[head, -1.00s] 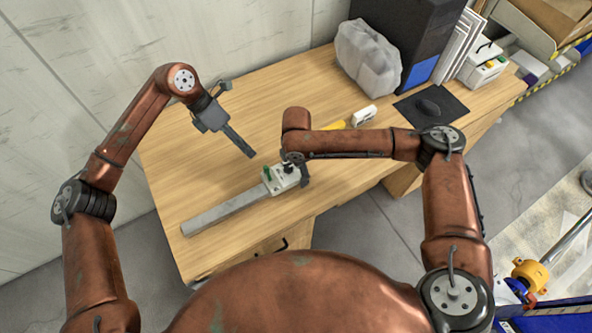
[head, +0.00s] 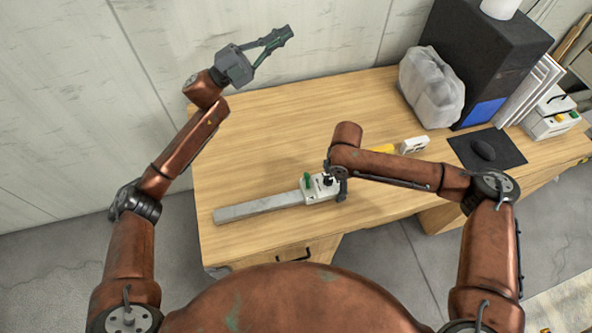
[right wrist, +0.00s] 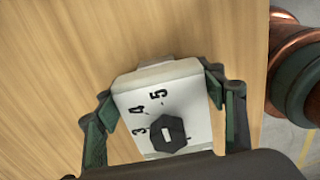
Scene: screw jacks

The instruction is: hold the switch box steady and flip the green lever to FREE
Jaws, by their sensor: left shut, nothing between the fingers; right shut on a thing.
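The switch box (head: 318,194) is a small white box near the table's front edge, with a green lever (head: 307,180) and a black knob on top. The lever stands up from the box; no FREE marking is readable. A long grey bar (head: 260,206) runs left from the box. My right gripper (head: 337,184) is shut on the box's right part. In the right wrist view its fingers (right wrist: 157,88) flank the box (right wrist: 185,88), by a black knob (right wrist: 168,134) and printed numbers; the lever is out of that view. My left gripper (head: 287,34) is shut, empty and raised far from the box.
The wooden table (head: 260,130) is clear behind the bar. A wall stands behind.

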